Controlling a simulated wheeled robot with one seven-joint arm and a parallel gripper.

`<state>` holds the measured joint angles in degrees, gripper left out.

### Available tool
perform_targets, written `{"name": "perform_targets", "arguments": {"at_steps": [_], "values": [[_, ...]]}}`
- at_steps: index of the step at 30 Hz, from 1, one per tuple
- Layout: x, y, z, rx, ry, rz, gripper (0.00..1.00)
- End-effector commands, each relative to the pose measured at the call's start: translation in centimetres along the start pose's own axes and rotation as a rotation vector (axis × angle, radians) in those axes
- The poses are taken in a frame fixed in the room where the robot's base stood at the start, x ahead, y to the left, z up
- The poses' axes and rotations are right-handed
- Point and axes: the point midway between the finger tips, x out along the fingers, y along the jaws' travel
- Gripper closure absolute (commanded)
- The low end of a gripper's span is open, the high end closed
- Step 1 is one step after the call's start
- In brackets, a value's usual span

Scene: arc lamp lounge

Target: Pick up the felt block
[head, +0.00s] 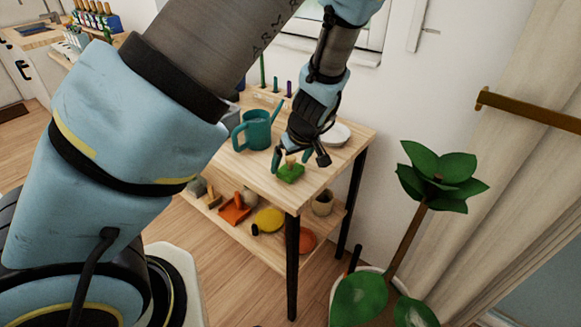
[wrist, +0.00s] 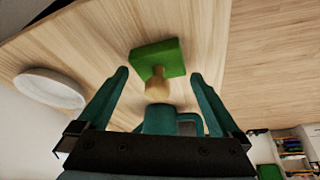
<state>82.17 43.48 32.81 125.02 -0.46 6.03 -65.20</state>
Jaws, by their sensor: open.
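The felt block is a flat green slab with a pale wooden knob on it. It lies on the wooden table top near the front edge in the head view (head: 291,174). In the wrist view the green block (wrist: 150,58) is beyond my fingertips, with its knob pointing toward the gap between them. My gripper (head: 300,158) is open and empty, just above and behind the block. Its two fingers also show in the wrist view (wrist: 160,76), spread to either side of the knob, which appears not to be touched.
A teal watering can (head: 257,131) stands left of my gripper on the table (head: 353,143). A white dish (head: 337,134) is behind at the right. The lower shelf holds several items, including a yellow disc (head: 270,220). A potted plant (head: 437,175) stands to the right.

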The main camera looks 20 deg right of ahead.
Motion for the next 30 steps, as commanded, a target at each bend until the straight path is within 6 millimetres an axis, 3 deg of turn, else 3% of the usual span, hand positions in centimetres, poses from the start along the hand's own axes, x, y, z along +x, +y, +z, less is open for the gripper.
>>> {"name": "perform_targets", "arguments": {"at_steps": [5,12,30], "values": [[1.6,0.0,0.0,0.000,0.000,0.000,0.00],[1.8,0.1,0.0,0.000,0.000,0.002,0.00],[1.7,0.1,0.0,0.000,0.000,0.001,0.66]]}}
